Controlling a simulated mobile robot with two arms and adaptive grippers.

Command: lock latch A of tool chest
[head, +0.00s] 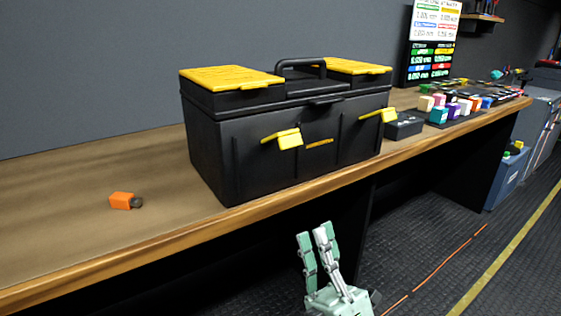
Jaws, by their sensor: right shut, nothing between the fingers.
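The black tool chest (275,165) with yellow lid panels stands upright on the wooden bench, lid down. Two yellow latches are on its front: a left latch (283,138) and a right latch (378,116). Both stick out from the front face, tilted away from it. I see no letter to tell which is latch A. My right gripper (314,234) is below and in front of the bench edge, fingers pointing up, shut and empty. It is apart from the chest and lower than both latches. My left gripper is not in view.
The bench's front edge (130,254) lies between my gripper and the chest. A small orange item (122,200) lies on the bench at left. A black box (403,125) and several colored blocks stand right of the chest. A blue bin (507,178) is on the floor.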

